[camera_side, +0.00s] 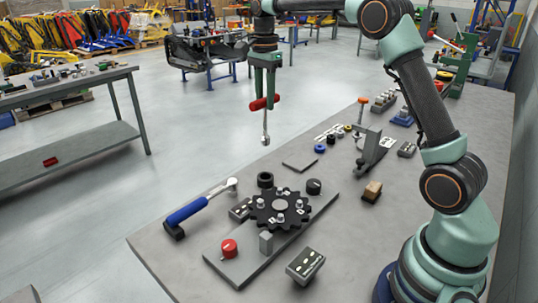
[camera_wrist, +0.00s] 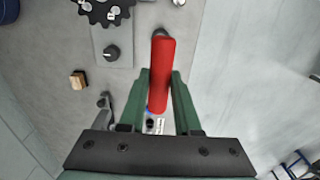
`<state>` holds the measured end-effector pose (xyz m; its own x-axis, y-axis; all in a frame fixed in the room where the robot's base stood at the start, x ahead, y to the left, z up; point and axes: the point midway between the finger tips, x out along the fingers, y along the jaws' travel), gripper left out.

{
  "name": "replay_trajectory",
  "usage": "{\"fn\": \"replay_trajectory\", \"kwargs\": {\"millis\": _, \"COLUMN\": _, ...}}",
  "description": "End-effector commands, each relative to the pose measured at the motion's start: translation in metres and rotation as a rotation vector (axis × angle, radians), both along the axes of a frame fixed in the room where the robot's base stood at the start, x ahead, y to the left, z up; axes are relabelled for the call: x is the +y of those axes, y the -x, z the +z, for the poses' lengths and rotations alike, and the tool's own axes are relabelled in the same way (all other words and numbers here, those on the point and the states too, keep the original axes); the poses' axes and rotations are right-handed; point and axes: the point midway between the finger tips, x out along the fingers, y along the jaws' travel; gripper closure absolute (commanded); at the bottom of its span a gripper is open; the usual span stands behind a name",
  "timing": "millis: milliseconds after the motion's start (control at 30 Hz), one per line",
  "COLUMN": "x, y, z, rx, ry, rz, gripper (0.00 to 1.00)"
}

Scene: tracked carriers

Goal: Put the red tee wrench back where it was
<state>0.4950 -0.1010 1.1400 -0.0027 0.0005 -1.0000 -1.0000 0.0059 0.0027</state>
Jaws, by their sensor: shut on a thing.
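My gripper (camera_side: 264,92) is shut on the red tee wrench (camera_side: 265,103) and holds it high, over the far left side of the workbench in the side view. The red cross handle is between the fingers, and the silver shaft hangs about straight down to a socket end, clear of any surface. In the wrist view the red handle of the tee wrench (camera_wrist: 162,60) lies between the green fingers of my gripper (camera_wrist: 160,100). Most of its shaft is hidden there behind the handle.
Several small rings lie near the bracket.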

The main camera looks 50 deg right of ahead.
Motion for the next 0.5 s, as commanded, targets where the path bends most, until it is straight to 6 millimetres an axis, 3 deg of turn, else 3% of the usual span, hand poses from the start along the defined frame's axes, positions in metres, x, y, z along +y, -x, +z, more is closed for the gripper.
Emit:
{"fn": "replay_trajectory", "kwargs": {"millis": 300, "x": 0.000, "y": 0.000, "z": -0.074, "rx": 0.003, "ry": -0.001, "rz": 0.001, "gripper": 1.00}}
{"fn": "replay_trajectory", "kwargs": {"millis": 500, "x": 0.000, "y": 0.000, "z": -0.095, "rx": -0.001, "ry": 0.000, "rz": 0.001, "gripper": 1.00}}
